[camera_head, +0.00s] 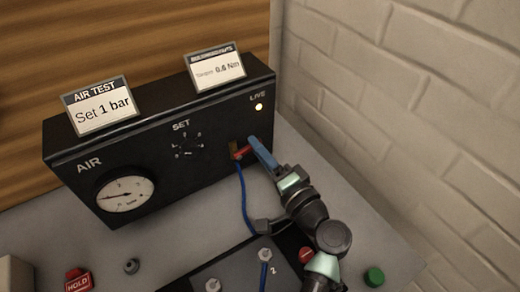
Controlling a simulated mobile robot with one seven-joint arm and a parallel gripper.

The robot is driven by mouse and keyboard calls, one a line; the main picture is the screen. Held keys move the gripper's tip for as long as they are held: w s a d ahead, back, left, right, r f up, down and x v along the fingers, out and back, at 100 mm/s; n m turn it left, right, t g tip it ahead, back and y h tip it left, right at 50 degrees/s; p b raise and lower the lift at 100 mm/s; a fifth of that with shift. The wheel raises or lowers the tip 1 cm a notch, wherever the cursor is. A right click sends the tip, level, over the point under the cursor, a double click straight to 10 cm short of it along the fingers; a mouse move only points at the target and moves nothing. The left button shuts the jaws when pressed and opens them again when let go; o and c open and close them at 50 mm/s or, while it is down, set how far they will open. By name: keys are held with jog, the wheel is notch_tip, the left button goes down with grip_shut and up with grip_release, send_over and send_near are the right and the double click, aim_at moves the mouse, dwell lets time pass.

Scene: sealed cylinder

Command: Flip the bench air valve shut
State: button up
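The bench air valve shows as a small red lever (242,154) on a brass-coloured body (234,146), low on the right of the black air panel's front (210,165). A blue hose (242,200) hangs down from it. My gripper (258,147) comes in from the lower right, with a long blue finger just right of the red lever. The finger's tip is close to the panel front; I cannot tell whether it touches the lever. Only one finger shows clearly, so the gap between fingers is hidden.
The panel has a gauge (126,194), a SET dial (187,146) and a lit LIVE lamp (259,107). A dark plate (222,272) with fittings, a red HOLD block (78,280), a red cap (306,254) and a green cap (375,277) are on the bench. A brick wall (420,90) stands right.

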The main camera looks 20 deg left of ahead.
grip_shut()
jog(key=shift+f+m, duration=0.3)
jog(key=shift+m, duration=0.5)
jog(key=shift+f+m, duration=0.3)
jog(key=shift+m, duration=0.5)
jog(key=shift+o, duration=1.7)
grip_release()
jog(key=shift+d, duration=0.15)
